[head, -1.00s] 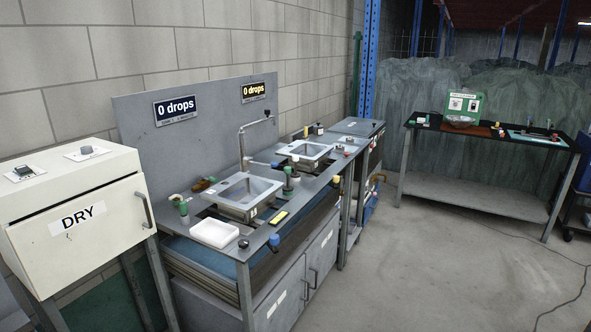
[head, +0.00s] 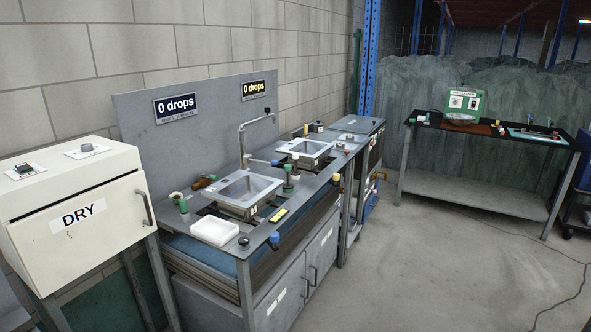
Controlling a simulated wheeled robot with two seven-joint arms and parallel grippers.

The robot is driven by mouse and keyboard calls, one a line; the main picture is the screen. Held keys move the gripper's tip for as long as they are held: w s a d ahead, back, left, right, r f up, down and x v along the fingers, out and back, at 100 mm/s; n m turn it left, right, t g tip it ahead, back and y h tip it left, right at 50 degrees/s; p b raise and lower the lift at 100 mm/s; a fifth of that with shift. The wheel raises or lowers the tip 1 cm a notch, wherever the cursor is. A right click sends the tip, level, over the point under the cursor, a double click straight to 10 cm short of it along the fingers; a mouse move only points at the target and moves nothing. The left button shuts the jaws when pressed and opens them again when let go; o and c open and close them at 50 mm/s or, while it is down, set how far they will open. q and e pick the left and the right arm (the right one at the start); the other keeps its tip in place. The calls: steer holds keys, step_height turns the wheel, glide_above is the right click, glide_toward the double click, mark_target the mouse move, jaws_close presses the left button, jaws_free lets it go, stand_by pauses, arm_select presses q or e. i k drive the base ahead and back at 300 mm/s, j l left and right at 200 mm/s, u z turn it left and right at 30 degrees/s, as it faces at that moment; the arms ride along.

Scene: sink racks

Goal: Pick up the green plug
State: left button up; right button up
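A small green piece (head: 183,206) stands at the left end of the grey sink bench, beside a pale curved part. A dark upright piece with a green top (head: 288,170) stands between the two sinks. Both are small, and I cannot tell which of them is the green plug. Neither of my grippers is in view.
The sink bench (head: 228,241) has a near sink (head: 262,187), a far sink (head: 318,148), a tall tap (head: 241,140) and a white tray (head: 214,231). A white DRY cabinet (head: 115,205) stands at left. A dark table (head: 543,144) stands at the back right. The floor between is clear.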

mark_target(287, 167)
steer(key=i+l+u, duration=0.15)
steer(key=i+l, duration=0.85)
steer(key=i, duration=0.35)
steer(key=i+l+u, duration=0.2)
steer(key=i+l, duration=1)
steer(key=i, duration=0.05)
